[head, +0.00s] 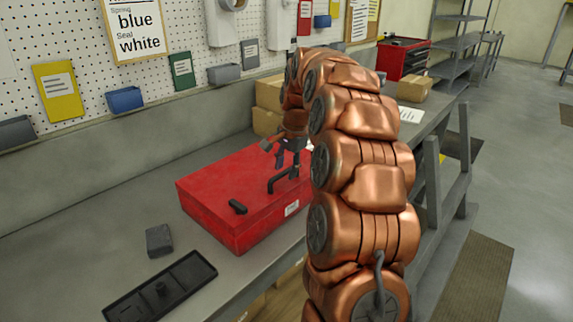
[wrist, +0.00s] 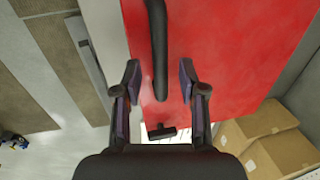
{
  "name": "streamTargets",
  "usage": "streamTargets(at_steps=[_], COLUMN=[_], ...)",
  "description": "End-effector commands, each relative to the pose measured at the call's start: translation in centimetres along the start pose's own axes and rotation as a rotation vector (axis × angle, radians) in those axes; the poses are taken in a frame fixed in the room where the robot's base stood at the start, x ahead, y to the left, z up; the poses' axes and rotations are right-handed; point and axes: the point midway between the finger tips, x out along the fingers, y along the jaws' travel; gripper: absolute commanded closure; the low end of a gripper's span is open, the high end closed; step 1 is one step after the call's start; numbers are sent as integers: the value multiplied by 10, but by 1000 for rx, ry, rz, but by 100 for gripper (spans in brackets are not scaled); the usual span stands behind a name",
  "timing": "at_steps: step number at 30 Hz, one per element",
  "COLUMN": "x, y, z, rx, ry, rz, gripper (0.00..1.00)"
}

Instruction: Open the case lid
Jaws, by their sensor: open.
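The red case (head: 215,190) lies on the grey bench with its lid shut. A bent black handle (head: 280,182) stands on the lid, and a short black piece (head: 238,207) sits near its left front edge. My gripper (head: 282,157) is over the lid, close to the bent handle. In the wrist view my gripper (wrist: 160,77) is open, with the black handle (wrist: 157,45) showing between its fingers against the red lid (wrist: 220,50). I cannot tell whether the fingers touch it. A small black piece (wrist: 161,132) shows below, near a white label.
A black tray (head: 190,272) and a grey block (head: 159,240) lie on the bench left of the case. Cardboard boxes (head: 268,92) stand behind it. A pegboard wall with bins (head: 125,99) borders the bench. The far left bench surface is clear.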

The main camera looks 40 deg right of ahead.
Motion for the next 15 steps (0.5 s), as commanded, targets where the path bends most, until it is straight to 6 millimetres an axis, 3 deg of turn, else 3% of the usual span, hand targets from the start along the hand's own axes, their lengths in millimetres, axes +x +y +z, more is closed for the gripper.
streamTargets(at_steps=[8,15], x=[1,1], y=[0,0], z=[0,0], rx=[0,0], ry=[1,1], rz=[-1,-1], gripper=[59,83])
